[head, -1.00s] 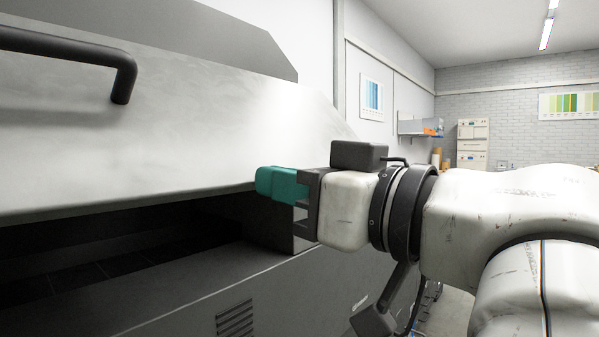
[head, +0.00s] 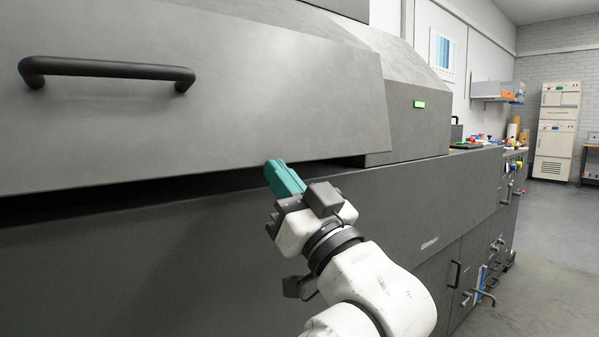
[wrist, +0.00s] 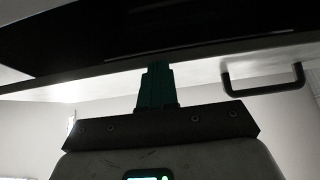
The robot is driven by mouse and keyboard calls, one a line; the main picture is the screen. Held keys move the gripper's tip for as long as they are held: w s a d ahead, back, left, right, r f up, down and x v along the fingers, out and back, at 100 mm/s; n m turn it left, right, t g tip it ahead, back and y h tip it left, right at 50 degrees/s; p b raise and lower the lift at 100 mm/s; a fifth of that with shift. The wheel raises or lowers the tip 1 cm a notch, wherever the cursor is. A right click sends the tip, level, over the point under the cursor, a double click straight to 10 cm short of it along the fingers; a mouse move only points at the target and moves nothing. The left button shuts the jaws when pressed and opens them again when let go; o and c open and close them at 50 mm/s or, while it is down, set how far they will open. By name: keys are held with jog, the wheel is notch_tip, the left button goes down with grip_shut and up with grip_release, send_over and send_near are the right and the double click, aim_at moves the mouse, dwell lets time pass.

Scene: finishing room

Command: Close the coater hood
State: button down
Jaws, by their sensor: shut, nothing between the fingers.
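The coater hood (head: 230,85) is a wide grey panel with a black bar handle (head: 105,70) at the upper left of the head view. It stands slightly open, with a narrow dark gap below its lower edge, above the grey coater body (head: 180,265). My gripper (head: 277,170), with teal fingers, is shut and empty at the hood's lower edge, right of the handle. In the wrist view the fingers (wrist: 157,75) point at the hood's edge, and the handle (wrist: 262,86) shows to the right. I cannot tell whether the fingertips touch the hood.
A green lit indicator (head: 419,104) is on the machine's fixed part, right of the hood. Farther right, a bench line holds several small coloured items. Open floor (head: 550,245) lies at the right, with a white cabinet (head: 556,130) at the back.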

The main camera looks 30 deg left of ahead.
jog(key=shift+w+a+f+b, duration=0.3)
jog(key=shift+a+f, duration=0.25)
jog(key=shift+a, duration=0.2)
jog(key=shift+w+a+f+b, duration=0.3)
jog(key=shift+a+f, duration=0.25)
jog(key=shift+a, duration=0.15)
